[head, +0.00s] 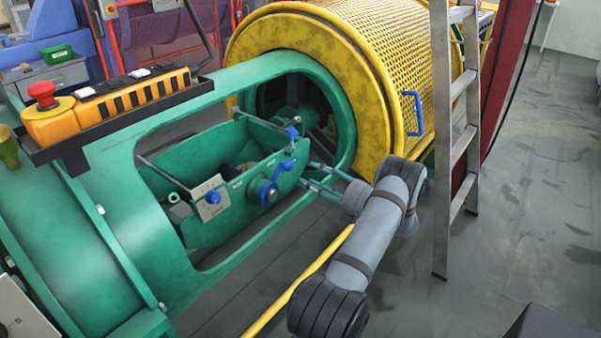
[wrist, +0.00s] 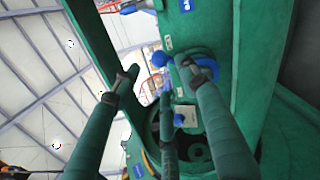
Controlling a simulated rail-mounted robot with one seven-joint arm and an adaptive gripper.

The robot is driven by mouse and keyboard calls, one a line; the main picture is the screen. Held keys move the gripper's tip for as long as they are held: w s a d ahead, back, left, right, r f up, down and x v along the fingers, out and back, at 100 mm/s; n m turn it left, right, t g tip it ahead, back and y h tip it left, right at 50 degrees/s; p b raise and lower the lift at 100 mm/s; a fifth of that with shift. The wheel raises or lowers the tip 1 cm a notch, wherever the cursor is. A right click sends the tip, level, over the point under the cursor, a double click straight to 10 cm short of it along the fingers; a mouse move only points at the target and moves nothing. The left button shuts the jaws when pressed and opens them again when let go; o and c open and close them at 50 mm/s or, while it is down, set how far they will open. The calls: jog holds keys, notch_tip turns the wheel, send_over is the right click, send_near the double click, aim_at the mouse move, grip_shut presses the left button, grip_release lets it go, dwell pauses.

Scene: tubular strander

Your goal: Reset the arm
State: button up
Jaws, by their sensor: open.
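My arm reaches in from the lower right in the head view, with its wrist beside the opening of the green tubular frame (head: 215,88). My gripper (head: 309,176) shows there as thin teal fingers pointing at the green cradle (head: 225,160) inside the frame. In the wrist view my gripper (wrist: 158,82) has its fingers spread open with nothing between them. Beyond the fingertips are a blue knob (wrist: 161,58) and a blue lever (wrist: 194,53) on a green wall. I cannot tell whether any finger touches them.
A yellow mesh drum (head: 375,40) stands behind my wrist, with a blue handle (head: 413,113). A metal ladder (head: 444,150) stands close right of my arm. A yellow rail (head: 295,285) runs beside it. A control box with a red button (head: 41,92) is at left.

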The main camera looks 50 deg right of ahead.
aim_at(292, 168)
jog(key=shift+s, duration=1.05)
jog(key=w, duration=1.1)
jog(key=shift+w+a, duration=0.2)
jog(key=shift+a, duration=0.1)
jog(key=shift+w, duration=0.35)
jog(key=shift+d, duration=0.1)
jog(key=shift+a+r, duration=0.2)
jog(key=shift+a, duration=0.1)
jog(key=shift+f, duration=0.1)
